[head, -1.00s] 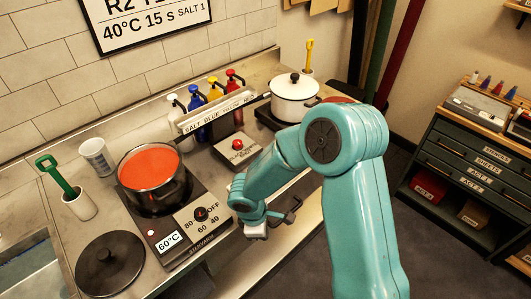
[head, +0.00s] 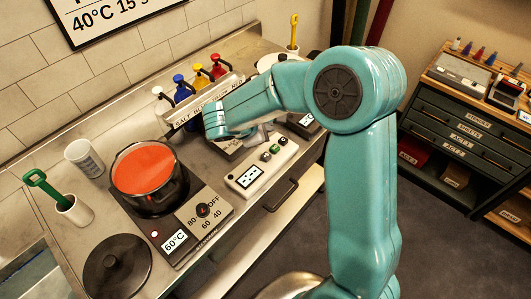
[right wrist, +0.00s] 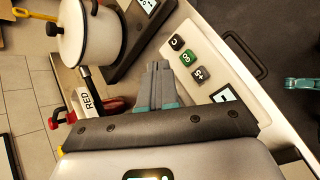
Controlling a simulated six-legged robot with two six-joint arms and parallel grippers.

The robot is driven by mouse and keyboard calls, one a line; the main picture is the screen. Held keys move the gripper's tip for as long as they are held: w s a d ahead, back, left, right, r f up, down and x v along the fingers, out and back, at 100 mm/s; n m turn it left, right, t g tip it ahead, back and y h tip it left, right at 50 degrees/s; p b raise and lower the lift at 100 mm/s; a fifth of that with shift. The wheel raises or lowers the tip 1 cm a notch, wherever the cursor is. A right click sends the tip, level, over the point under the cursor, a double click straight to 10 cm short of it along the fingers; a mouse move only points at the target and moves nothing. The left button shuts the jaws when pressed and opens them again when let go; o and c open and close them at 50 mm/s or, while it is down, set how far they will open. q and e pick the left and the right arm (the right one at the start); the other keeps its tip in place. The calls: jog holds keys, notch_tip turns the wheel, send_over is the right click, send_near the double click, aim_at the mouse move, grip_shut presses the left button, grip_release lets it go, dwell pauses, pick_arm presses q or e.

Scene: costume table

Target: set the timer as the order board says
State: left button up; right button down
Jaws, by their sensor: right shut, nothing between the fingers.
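The timer (head: 250,181) is a pale box with a display and a row of small buttons, lying near the front edge of the counter. In the right wrist view, buttons C (right wrist: 176,42), GO (right wrist: 188,57) and +5 (right wrist: 200,74) show, and the display (right wrist: 226,96) is partly covered. The order board (head: 125,18) on the wall is cut off; "40°C 15" shows. My right gripper (right wrist: 159,66) is shut and empty, beside the buttons in that view; contact cannot be told. In the head view it is mostly hidden behind my forearm. My left gripper is out of view.
A hot plate (head: 190,235) reading 60°C holds a pot of red liquid (head: 145,167). Several pump bottles (head: 182,88) stand behind a label rack. A white pot (right wrist: 88,35) stands beyond the timer. A black lid (head: 117,262) lies at the front left.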

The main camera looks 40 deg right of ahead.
aim_at(264, 157)
jog(key=f+b, duration=0.4)
jog(key=f, duration=0.1)
jog(key=f+b, duration=0.1)
jog(key=f, duration=0.2)
jog(key=shift+a+f+b, duration=0.2)
jog(key=shift+a+b, duration=0.05)
jog(key=shift+b, duration=0.15)
jog(key=shift+d+f, duration=0.1)
jog(key=shift+f, duration=0.15)
jog(key=shift+r, duration=0.1)
jog(key=shift+b, duration=0.3)
dwell(1.1)
